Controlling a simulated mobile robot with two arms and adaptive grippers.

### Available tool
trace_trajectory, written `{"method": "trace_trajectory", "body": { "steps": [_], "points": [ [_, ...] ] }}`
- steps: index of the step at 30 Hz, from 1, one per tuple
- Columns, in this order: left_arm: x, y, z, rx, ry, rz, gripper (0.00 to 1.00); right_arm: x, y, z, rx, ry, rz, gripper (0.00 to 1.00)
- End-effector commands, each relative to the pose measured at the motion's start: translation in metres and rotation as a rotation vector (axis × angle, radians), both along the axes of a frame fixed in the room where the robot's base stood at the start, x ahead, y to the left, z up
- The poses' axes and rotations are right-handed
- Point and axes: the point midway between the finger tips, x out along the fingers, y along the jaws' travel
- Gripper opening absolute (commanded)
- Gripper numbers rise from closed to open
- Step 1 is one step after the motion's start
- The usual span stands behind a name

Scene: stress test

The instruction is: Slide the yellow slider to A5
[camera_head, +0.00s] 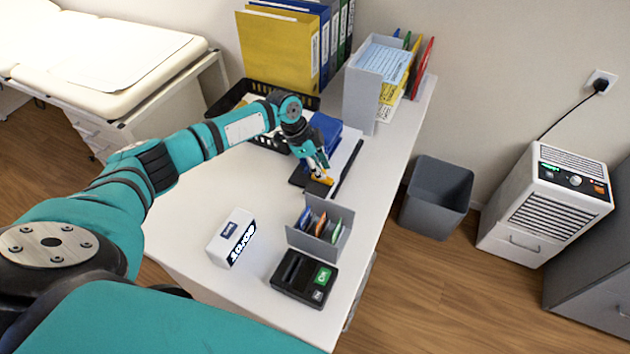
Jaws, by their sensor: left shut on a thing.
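My left gripper (319,171) reaches over the desk from the left, fingers pointing down. It is shut on the small yellow slider (327,181), which shows only partly between and below the fingertips. The slider is at the near end of a flat device with a white bed (346,147) and dark strips along it (348,167). Scale marks such as A5 are too small to read. The gripper and wrist hide part of the device. My right gripper is not in view.
A blue object (325,128) lies just behind the gripper. A black basket (232,98), binders (280,50) and a grey file holder (362,100) stand behind. The desk's left part is clear.

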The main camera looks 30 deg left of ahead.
Motion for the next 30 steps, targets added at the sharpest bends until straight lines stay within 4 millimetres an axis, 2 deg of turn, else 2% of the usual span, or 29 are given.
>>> {"method": "trace_trajectory", "body": {
  "steps": [8, 9, 11, 19, 22, 26, 30],
  "points": [
    [0.002, 0.0, 0.001, -0.001, -0.002, 0.0, 0.0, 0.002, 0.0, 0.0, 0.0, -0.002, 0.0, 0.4],
    [0.002, 0.0, 0.001, -0.001, -0.002, 0.0, 0.21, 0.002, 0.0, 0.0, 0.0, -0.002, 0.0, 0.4],
    [0.002, 0.0, 0.001, -0.001, -0.002, 0.0, 0.28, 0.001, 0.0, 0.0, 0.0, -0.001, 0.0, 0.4],
    [0.001, 0.0, 0.001, -0.001, 0.0, 0.0, 0.29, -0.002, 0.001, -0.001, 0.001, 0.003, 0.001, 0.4],
    [0.0, 0.002, 0.007, -0.002, -0.001, 0.0, 0.29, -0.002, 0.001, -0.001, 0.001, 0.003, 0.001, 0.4],
    [-0.003, 0.009, 0.025, 0.0, -0.002, 0.0, 0.29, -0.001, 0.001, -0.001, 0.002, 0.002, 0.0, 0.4],
    [-0.008, 0.021, 0.054, 0.001, -0.004, 0.002, 0.29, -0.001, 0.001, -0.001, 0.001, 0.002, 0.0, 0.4]
  ]
}}
